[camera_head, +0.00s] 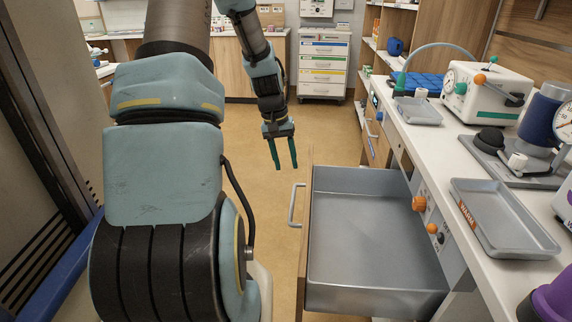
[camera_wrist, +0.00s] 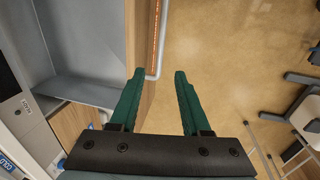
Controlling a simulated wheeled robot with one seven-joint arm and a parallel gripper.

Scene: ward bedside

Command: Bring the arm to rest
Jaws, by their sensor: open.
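My gripper (camera_head: 283,153) hangs pointing down over the open floor, left of the pulled-out drawer and a little beyond it. Its two green fingers are apart with nothing between them. In the wrist view my gripper (camera_wrist: 160,75) also shows open and empty, with bare floor and a strip of the drawer front beyond the fingers. The upper part of my arm fills the left of the head view and hides part of the room behind it.
A deep grey drawer (camera_head: 375,225) stands open and looks empty; its handle (camera_head: 294,205) juts into the aisle. The counter (camera_head: 425,150) on the right bears a grey tray (camera_head: 497,222) and devices. A drawer cart (camera_head: 324,68) stands at the back. The floor (camera_head: 335,135) between is clear.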

